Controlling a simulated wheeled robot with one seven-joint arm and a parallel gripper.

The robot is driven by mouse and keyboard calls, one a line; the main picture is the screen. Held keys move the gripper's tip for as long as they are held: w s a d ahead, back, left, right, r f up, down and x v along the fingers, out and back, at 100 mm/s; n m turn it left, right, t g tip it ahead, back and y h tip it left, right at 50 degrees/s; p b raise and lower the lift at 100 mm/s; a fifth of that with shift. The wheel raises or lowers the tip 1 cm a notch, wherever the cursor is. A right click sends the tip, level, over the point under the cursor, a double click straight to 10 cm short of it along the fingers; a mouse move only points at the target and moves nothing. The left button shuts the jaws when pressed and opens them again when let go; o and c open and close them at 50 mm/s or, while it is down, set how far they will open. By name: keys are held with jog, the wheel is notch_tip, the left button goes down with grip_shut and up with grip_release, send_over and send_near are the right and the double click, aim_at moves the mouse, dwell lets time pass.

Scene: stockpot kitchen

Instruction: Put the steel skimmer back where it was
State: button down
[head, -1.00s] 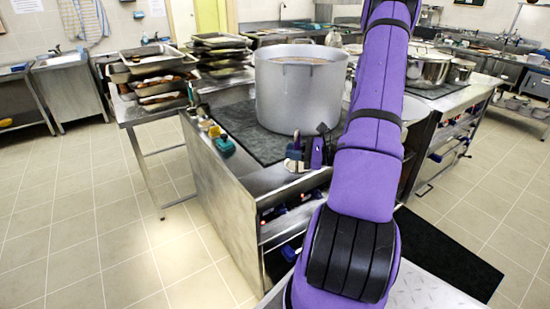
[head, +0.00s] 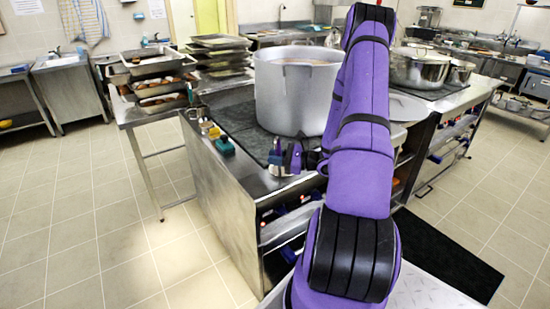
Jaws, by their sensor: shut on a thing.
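My gripper (head: 279,156) is small in the head view, at the front corner of the steel counter (head: 247,178), in front of and below the large pot. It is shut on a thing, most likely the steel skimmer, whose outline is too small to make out. A pale grey piece shows just under the fingers; I cannot tell whether it is part of the skimmer or rests on the counter. The large grey stockpot (head: 290,98) stands upright on a dark mat (head: 237,118), its right side hidden by my purple arm.
A teal item (head: 224,146) and small pots line the counter's left edge. Stacked trays (head: 157,75) stand on a table at the left. A dark floor mat (head: 450,262) lies at the lower right.

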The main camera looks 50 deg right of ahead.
jog(key=c, duration=1.1)
grip_release()
jog(key=shift+f, duration=0.15)
jog(key=shift+s+d, duration=0.2)
jog(key=shift+s, duration=0.1)
jog(key=v, duration=1.1)
jog(key=shift+s+d, duration=0.1)
jog(key=shift+s, duration=0.05)
